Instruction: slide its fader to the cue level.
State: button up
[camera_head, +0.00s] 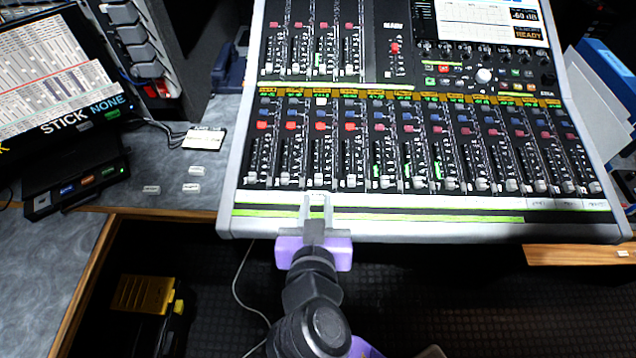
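The mixing console (480,207) fills the upper middle and right of the head view. Its lower bank holds a row of vertical fader slots, most with pale caps low in their slots. My gripper (316,200) reaches up from below over the console's front strip, its purple body (314,250) at the front edge. Its two fingers stand apart with a gap between them. The tips are just below a pale fader cap (319,182), the third from the left. I cannot tell whether they touch it. No cue level mark can be made out.
A small black box with lit buttons (76,190) and several small pale tags (205,171) lie on the grey desk at left. A yellow-and-black case (146,296) is below the wooden desk edge.

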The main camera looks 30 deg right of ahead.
aim_at(318, 181)
jog(key=shift+x, duration=3.85)
grip_shut()
